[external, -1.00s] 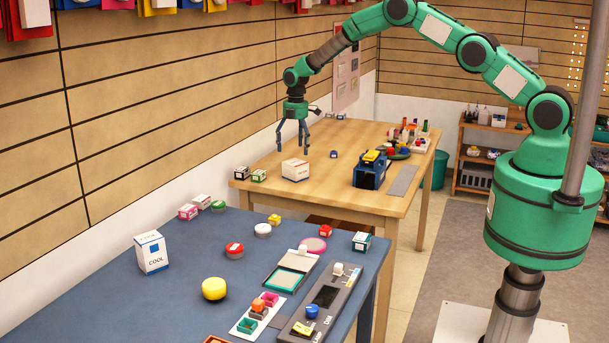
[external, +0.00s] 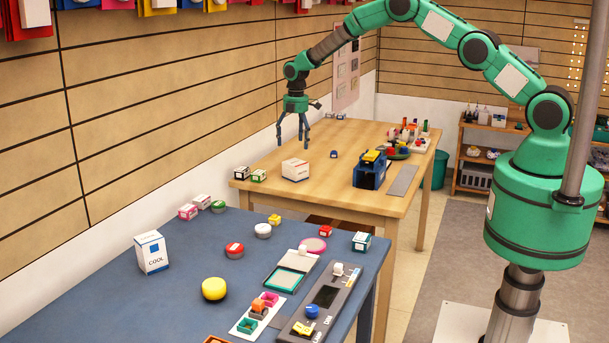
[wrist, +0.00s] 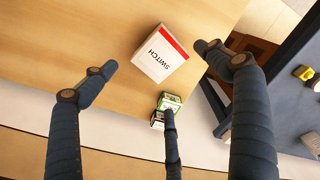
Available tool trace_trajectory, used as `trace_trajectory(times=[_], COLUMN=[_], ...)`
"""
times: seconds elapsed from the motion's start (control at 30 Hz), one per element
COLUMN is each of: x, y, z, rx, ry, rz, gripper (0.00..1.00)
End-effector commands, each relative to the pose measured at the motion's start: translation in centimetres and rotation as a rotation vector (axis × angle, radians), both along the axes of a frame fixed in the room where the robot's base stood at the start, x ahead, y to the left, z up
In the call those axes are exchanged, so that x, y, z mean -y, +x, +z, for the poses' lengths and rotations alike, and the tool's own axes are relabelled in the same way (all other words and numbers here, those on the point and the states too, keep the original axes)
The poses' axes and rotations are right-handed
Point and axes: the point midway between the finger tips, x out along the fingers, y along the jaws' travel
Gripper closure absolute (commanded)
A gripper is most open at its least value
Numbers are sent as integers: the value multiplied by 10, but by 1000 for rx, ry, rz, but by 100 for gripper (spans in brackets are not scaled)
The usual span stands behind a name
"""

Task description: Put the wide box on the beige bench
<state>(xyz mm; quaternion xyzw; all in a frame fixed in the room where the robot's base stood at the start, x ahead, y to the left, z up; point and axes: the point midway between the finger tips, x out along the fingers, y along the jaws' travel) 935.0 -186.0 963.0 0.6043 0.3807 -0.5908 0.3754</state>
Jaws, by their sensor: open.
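A white box with a red stripe and the word SWITCH (external: 295,170) stands on the beige wooden bench (external: 325,160); it looks like the wide box, though I cannot be sure. It also shows in the wrist view (wrist: 159,57), between and beyond my fingers. My gripper (external: 293,140) is open and empty, above the bench and behind the box near the slatted wall. Its three spread fingers show in the wrist view (wrist: 160,68), apart from the box. A taller white COOL box (external: 151,252) stands on the blue bench (external: 110,305).
Two small boxes (external: 250,174) sit at the beige bench's near left corner. A blue caddy (external: 369,171) and several bottles (external: 411,133) stand to the right. The blue bench holds many small items. Bare wood surrounds the SWITCH box.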

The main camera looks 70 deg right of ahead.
Motion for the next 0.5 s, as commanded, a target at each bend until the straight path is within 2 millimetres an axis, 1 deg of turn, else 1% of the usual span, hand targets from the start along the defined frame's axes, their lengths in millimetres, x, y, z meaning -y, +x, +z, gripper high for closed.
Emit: trace_trajectory(times=[0.17, 0.27, 0.37, 0.5], x=[-4, -9, -16, -28], y=[-3, -7, -14, -30], z=[21, 42, 71, 115], rx=[10, 20, 34, 55], ry=[-3, -4, -6, -8], rz=[-18, -41, -72, -124], gripper=[12, 12, 12, 12])
